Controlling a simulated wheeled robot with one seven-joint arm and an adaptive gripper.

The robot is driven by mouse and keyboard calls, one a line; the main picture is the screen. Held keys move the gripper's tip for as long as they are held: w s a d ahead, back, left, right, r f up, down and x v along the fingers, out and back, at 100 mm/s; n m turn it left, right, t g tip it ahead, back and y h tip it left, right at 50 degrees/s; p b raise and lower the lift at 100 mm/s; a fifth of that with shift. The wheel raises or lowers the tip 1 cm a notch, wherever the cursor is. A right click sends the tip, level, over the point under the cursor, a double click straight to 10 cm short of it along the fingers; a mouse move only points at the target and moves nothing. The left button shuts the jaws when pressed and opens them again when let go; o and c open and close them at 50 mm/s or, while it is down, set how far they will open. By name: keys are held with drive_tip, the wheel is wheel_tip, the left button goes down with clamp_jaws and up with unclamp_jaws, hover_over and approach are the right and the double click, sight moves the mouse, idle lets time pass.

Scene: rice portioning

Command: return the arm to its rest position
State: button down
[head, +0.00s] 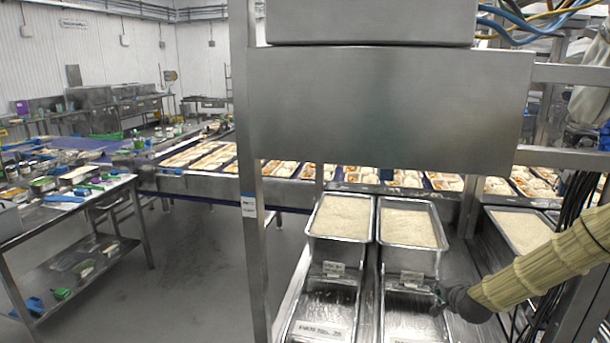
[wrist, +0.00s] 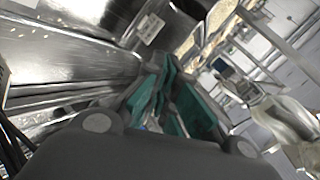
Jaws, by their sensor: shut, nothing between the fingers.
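My arm in its beige ribbed cover (head: 545,262) reaches in from the right edge of the head view. My gripper (head: 438,296) is small and dark there, beside the right-hand empty steel tray (head: 408,310). In the wrist view my gripper (wrist: 172,82) shows teal-padded fingers, shut with nothing held. The view is tilted and the fingertips are hard to make out. Two rice-filled steel trays, a left one (head: 313,232) and a right one (head: 443,243), stand behind the empty trays. Another rice tray (head: 490,214) is at the right, partly hidden by my arm.
A steel frame post (head: 250,130) and a broad steel panel (head: 390,105) stand close around the trays. Dark cables (head: 575,235) hang at the right. A conveyor with food trays (head: 205,185) runs behind. A work table (head: 70,215) is at the left, with open floor between.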

drive_tip(key=s+a+f+n+g+y, duration=0.1)
drive_tip(key=s+a+f+n+g, duration=0.15)
drive_tip(key=s+a+f, duration=0.4)
drive_tip(key=s+a+f+n+g, duration=0.1)
drive_tip(key=s+a+f+n, duration=0.25)
drive_tip(key=s+f, duration=0.5)
drive_tip(key=s+a+f+n+g+y, duration=0.1)
drive_tip(key=s+a+f+n+g, duration=0.1)
drive_tip(key=s+a+f, duration=0.5)
drive_tip(key=s+a+f+n+g+h, duration=0.2)
drive_tip(key=s+n+g, duration=0.5)
drive_tip(key=s, duration=2.7)
wheel_tip(320, 180, down, 36)
drive_tip(key=r+b, duration=0.1)
drive_tip(key=b, duration=3.3)
wheel_tip(320, 180, up, 14)
drive_tip(key=p, duration=1.4)
drive_tip(key=shift+w+f+t+y, duration=0.15)
drive_tip(key=shift+w+t+y, duration=0.2)
drive_tip(key=shift+w+y, duration=0.05)
drive_tip(key=shift+m, duration=0.3)
